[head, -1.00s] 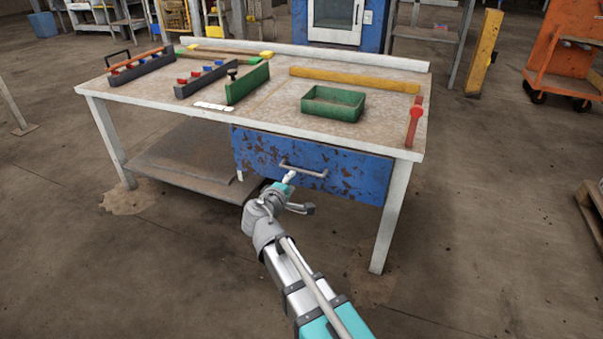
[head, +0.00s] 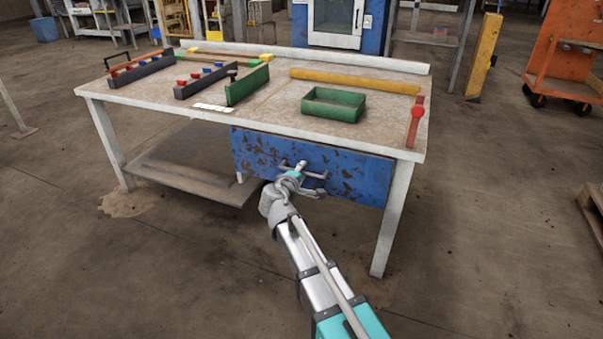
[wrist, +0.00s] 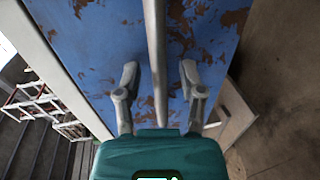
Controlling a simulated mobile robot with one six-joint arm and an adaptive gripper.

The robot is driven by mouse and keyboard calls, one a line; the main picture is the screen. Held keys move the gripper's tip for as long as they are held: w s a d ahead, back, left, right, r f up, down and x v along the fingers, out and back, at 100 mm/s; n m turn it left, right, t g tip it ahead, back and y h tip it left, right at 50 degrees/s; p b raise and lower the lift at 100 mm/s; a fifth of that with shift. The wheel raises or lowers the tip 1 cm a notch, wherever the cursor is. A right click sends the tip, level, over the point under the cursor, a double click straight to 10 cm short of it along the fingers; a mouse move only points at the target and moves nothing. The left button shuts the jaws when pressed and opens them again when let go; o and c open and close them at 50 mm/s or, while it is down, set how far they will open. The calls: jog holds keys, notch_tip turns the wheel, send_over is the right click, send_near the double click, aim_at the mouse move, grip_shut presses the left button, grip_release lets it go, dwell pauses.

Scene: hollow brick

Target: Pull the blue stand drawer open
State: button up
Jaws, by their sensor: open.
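The blue drawer (head: 352,176) with rust patches hangs under the right part of the workbench top, its front facing me. Its grey bar handle (head: 317,175) is partly hidden by my gripper (head: 301,168) in the head view. In the wrist view the blue front (wrist: 110,40) fills the middle, and the handle bar (wrist: 157,60) runs up and down between the two fingers. My gripper (wrist: 160,78) is open, with one finger on each side of the bar. I see gaps between the bar and both fingers.
The workbench (head: 260,103) carries a green tray (head: 333,103), a yellow bar (head: 356,80), a red tool (head: 415,121) and racks with coloured pieces at the left. A lower shelf (head: 190,163) sits left of the drawer. The floor in front is clear.

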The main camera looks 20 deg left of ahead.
grip_shut()
jog(key=shift+s, duration=0.1)
